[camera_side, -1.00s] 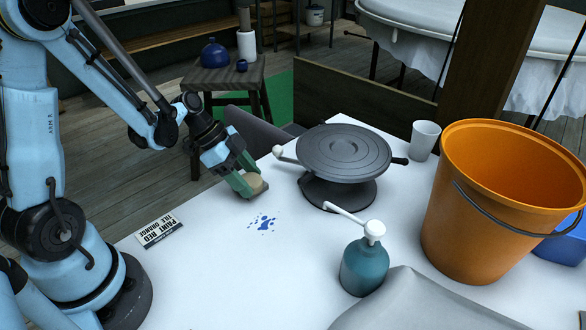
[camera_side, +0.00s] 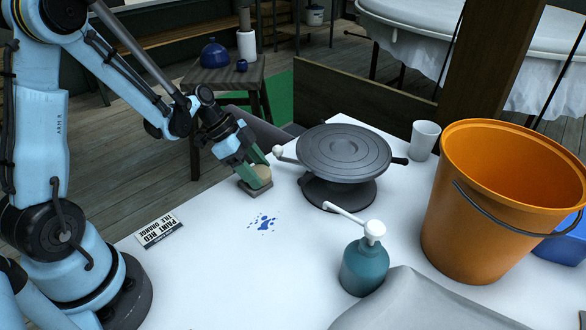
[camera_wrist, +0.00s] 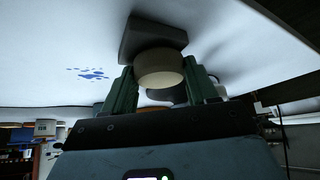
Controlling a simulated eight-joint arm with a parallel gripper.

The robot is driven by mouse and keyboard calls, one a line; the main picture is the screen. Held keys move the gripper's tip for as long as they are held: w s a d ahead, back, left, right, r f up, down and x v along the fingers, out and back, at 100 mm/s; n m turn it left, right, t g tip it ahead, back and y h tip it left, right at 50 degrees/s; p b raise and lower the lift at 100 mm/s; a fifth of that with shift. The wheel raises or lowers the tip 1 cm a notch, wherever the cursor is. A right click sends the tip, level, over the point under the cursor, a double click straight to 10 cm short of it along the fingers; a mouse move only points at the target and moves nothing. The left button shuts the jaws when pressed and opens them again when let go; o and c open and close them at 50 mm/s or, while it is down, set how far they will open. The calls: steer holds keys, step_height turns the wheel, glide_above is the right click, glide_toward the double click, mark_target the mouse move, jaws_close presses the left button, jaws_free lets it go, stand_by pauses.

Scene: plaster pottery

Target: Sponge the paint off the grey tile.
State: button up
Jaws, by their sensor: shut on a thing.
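My gripper (camera_side: 262,168) is shut on a round beige sponge (camera_side: 259,178), one green finger on each side. The sponge is at the grey tile (camera_side: 252,191), which lies on the white table; I cannot tell whether they touch. In the wrist view the sponge (camera_wrist: 160,72) covers part of the dark grey tile (camera_wrist: 148,35). No paint shows on the visible part of the tile. A blue paint splatter (camera_side: 264,224) is on the tabletop beside the tile.
A dark banding wheel (camera_side: 343,152) stands right of the tile. A teal pump bottle (camera_side: 364,266), an orange bucket (camera_side: 478,220) and a white cup (camera_side: 424,140) are further right. A printed card (camera_side: 160,233) lies at left.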

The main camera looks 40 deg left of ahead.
steer(key=shift+w+a, duration=0.25)
steer(key=shift+a, duration=0.05)
steer(key=shift+s+a, duration=0.15)
steer(key=shift+a, duration=0.7)
steer(key=shift+s+a, duration=0.1)
steer(key=shift+s, duration=0.05)
steer(key=shift+s+a+r, duration=0.1)
steer(key=shift+s+a, duration=0.6)
steer(key=shift+s, duration=0.1)
steer(key=shift+s+d, duration=0.45)
steer(key=shift+d, duration=0.1)
steer(key=shift+w+d+f, duration=0.15)
steer(key=shift+w+d, duration=0.05)
steer(key=shift+d, duration=0.2)
steer(key=shift+w+d+f, duration=0.1)
steer(key=shift+w+d, duration=0.1)
steer(key=shift+d, duration=0.2)
steer(key=shift+w+d, duration=0.1)
